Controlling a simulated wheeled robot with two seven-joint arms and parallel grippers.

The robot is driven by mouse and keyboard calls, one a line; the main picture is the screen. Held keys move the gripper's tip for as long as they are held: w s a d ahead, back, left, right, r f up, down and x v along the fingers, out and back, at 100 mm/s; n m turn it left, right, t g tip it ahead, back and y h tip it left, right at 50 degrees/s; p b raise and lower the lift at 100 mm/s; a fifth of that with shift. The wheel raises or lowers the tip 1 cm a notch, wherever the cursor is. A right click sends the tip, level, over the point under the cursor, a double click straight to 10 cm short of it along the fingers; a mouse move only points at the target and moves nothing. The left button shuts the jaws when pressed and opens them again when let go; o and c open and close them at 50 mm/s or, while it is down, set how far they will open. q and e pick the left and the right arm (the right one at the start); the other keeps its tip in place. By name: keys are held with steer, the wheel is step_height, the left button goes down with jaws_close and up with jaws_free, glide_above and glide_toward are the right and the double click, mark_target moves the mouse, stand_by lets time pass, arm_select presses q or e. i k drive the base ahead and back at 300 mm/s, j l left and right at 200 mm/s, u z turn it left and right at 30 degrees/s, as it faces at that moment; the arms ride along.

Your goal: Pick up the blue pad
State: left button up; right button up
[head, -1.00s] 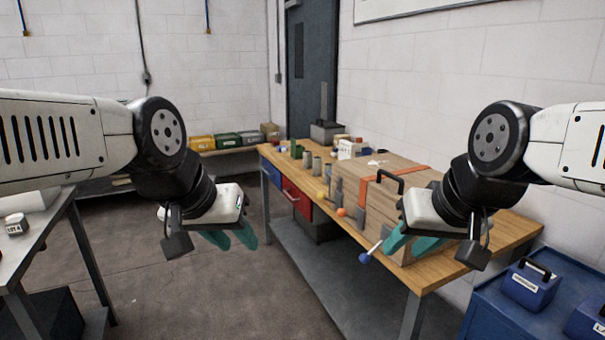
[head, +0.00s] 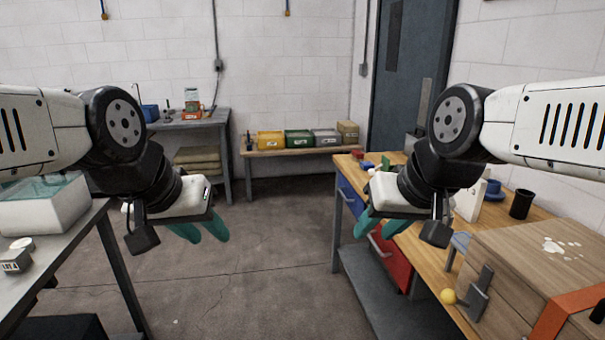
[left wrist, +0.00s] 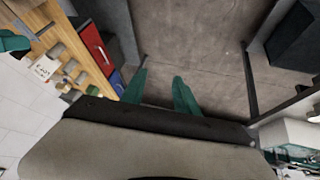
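I cannot make out a blue pad for certain in either view. A small blue object (head: 150,113) stands on the far grey table at the back left, too small to identify. My left gripper (head: 208,238) hangs over bare floor with its teal fingers apart and nothing between them; they also show apart in the left wrist view (left wrist: 160,75). My right gripper (head: 372,232) is in front of the wooden workbench (head: 415,232), its teal fingers apart and no held object visible.
A low bench (head: 300,152) with yellow, green and grey bins stands at the back. A grey table (head: 70,232) is at the left. A wooden case (head: 520,250) sits on the workbench at the right. The floor (head: 255,270) between is clear.

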mark_target(366, 165)
steer(key=i+z, duration=0.1)
steer(key=i, duration=0.55)
steer(key=i+j+z, duration=0.1)
steer(key=i, duration=0.55)
steer(key=i+j+z, duration=0.1)
steer(key=i, duration=0.55)
steer(key=i+j+z, duration=0.3)
steer(key=i+z, duration=0.15)
steer(key=i+j+z, duration=0.5)
steer(key=i, duration=0.1)
